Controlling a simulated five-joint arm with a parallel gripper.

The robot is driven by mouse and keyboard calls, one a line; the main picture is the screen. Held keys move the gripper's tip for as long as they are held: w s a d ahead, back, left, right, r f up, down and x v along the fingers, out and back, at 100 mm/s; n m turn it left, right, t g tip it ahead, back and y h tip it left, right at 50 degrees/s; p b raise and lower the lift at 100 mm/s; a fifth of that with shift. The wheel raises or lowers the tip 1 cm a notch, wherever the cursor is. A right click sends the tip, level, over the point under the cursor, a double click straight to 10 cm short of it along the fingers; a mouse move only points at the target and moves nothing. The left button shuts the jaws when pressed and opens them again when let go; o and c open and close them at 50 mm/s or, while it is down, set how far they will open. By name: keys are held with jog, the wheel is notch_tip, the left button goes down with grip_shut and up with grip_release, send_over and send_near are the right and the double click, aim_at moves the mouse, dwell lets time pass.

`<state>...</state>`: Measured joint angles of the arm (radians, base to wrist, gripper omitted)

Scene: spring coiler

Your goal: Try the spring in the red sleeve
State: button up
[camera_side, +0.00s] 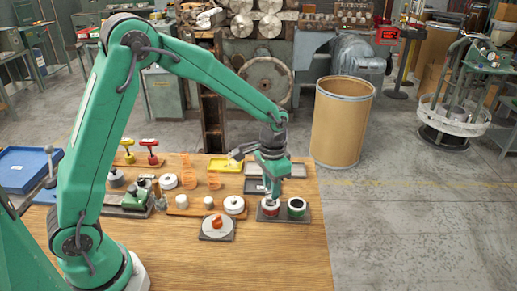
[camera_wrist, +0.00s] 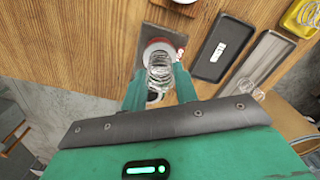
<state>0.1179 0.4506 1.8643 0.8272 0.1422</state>
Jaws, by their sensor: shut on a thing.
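My gripper (camera_side: 270,196) is low over the red sleeve (camera_side: 270,209) on a dark base plate near the table's right edge. In the wrist view my gripper (camera_wrist: 160,82) is shut on a wire spring (camera_wrist: 159,72), whose coils show between the fingers. The red sleeve's rim (camera_wrist: 157,46) shows around the far end of the spring. I cannot tell whether the spring's end is inside the sleeve or just above it. The spring is hidden in the side view.
A dark tray (camera_wrist: 211,68) and a grey tray (camera_wrist: 270,49) lie beside the plate, with another spring (camera_wrist: 245,88) at the grey one. A yellow tray (camera_side: 225,165) is behind. A round gauge-like block (camera_side: 217,228) stands left of the sleeves. Bare wood is in front.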

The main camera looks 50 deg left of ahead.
jog(key=shift+f, duration=0.4)
dwell(0.7)
jog(key=shift+r, duration=0.1)
dwell(0.7)
jog(key=shift+r, duration=2.45)
